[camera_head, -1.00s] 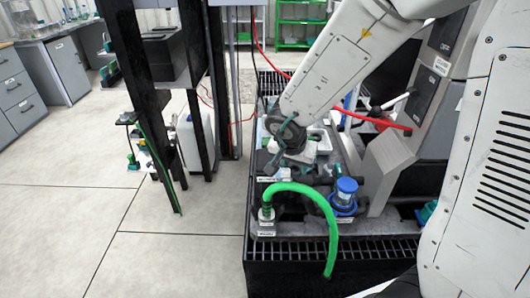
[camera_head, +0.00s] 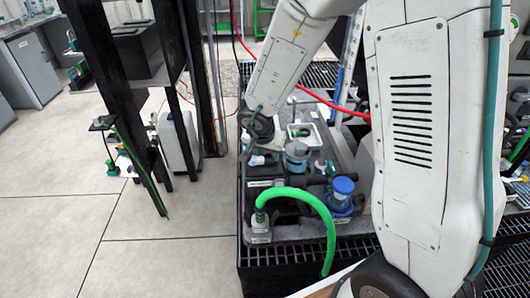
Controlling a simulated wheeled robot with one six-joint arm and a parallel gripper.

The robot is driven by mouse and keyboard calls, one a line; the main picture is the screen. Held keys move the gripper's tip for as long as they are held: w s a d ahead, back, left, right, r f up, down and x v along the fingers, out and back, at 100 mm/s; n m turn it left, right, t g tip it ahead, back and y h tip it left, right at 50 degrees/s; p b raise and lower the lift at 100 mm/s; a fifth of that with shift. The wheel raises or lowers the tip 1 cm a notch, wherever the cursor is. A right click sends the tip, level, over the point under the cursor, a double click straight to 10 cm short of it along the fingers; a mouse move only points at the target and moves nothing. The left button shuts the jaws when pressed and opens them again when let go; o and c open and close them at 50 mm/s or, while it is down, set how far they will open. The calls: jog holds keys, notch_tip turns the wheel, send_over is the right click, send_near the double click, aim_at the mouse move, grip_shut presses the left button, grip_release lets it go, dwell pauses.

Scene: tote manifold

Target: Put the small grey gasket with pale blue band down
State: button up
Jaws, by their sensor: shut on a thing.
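My gripper (camera_head: 262,143) is at the end of the white arm, low over the left back part of the dark tote deck (camera_head: 282,232). Its jaws are small and dark here, partly hidden by the wrist. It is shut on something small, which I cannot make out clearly. I cannot pick out the small grey gasket with pale blue band with certainty. A grey-blue round fitting (camera_head: 297,155) stands just right of the gripper, apart from it as far as I can tell.
A green hose (camera_head: 300,194) arches over the deck's front from a grey labelled fitting (camera_head: 260,228). A blue-capped fitting (camera_head: 343,190) stands right of it. A white tray (camera_head: 304,134) lies behind.

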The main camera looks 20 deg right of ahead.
jog(key=o, duration=0.9)
jog(key=shift+f, duration=0.1)
jog(key=shift+o, duration=0.2)
